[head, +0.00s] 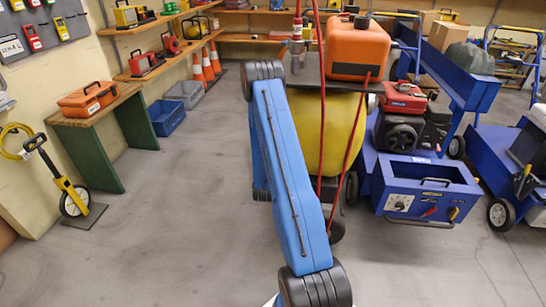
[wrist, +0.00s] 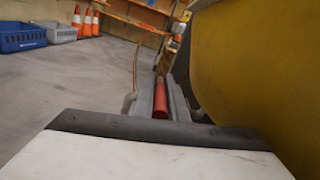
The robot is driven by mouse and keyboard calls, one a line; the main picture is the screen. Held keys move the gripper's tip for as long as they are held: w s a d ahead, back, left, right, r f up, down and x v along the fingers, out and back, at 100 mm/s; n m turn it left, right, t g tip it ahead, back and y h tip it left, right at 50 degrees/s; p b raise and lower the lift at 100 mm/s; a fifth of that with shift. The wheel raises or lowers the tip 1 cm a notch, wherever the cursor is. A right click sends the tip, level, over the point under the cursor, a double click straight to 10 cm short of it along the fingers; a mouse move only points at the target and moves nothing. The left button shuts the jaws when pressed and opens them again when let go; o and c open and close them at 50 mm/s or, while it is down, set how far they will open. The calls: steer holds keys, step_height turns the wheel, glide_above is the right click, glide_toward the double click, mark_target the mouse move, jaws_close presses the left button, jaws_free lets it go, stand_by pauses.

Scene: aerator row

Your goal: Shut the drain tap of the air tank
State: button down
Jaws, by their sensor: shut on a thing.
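The yellow air tank (head: 340,128) stands behind my blue arm in the head view, which hides part of it. The tank's curved yellow side (wrist: 255,70) fills the right of the wrist view. My gripper (wrist: 166,86) is low beside the tank, its two grey fingers closed on a red handle (wrist: 161,105), which looks like the drain tap's lever. The tap's body and the angle of the lever cannot be made out. The head view does not show the gripper, as my arm is in front.
An orange case (head: 357,47) rests on a dark shelf above the tank, with red hoses hanging down. A blue cart (head: 425,190) stands close on the right. A bench (head: 98,118) and wheel (head: 74,203) are at left.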

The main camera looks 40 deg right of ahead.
stand_by(0.3)
steer(key=c, duration=1.8)
jaws_free()
steer(key=shift+o, duration=0.2)
steer(key=v, duration=1.2)
